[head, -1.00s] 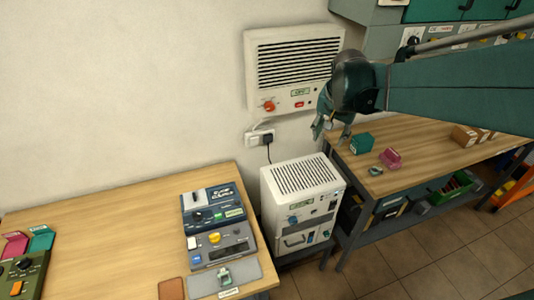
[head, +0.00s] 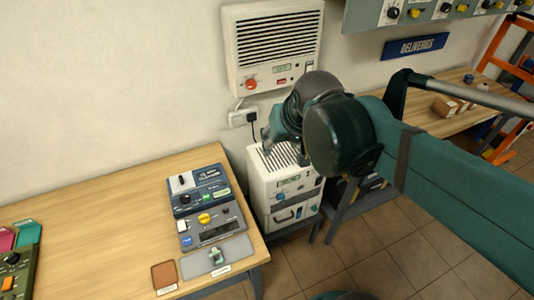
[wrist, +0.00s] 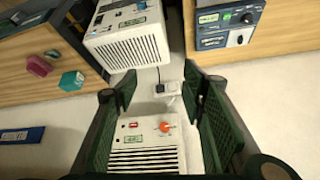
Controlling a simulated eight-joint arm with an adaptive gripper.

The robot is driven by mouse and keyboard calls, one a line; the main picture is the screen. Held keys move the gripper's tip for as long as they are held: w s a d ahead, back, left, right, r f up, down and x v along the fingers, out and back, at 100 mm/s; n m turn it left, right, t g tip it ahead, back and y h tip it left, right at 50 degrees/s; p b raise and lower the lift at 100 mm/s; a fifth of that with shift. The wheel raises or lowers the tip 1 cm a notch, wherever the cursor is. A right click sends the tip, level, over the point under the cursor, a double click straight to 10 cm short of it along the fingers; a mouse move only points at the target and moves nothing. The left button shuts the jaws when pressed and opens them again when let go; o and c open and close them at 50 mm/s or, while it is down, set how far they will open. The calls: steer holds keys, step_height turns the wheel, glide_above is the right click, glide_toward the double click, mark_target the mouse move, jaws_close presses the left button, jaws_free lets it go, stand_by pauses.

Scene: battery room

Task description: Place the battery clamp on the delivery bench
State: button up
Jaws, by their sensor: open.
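A small grey-green clamp-like piece (head: 216,255), likely the battery clamp, rests on a grey mat (head: 238,246) at the front right of the left wooden table (head: 110,215). The delivery bench (head: 425,112) is at the right under a blue "Deliveries" sign (head: 416,46); my arm hides part of it. In the wrist view the bench (wrist: 40,85) is at the left, but the clamp is not seen there. My gripper (wrist: 160,88) is open and empty. In the head view my gripper (head: 276,145) is above and in front of the white vented unit, away from the clamp.
A blue-grey tester (head: 207,210) stands behind the mat. The white vented unit (head: 285,190) stands between table and bench. A vented wall box (head: 274,45) is above it. Pink (wrist: 38,66) and green (wrist: 72,80) blocks and small cartons (head: 445,104) sit on the bench.

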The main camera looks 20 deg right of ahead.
steer(key=s+a+f+n+t, duration=0.1)
steer(key=s+a+n, duration=0.1)
steer(key=s+a, duration=0.2)
steer(key=shift+s+a+f+n+y, duration=0.25)
steer(key=shift+s+a+n+y, duration=0.1)
steer(key=shift+s+n+y, duration=0.05)
steer(key=shift+f+b, duration=2.05)
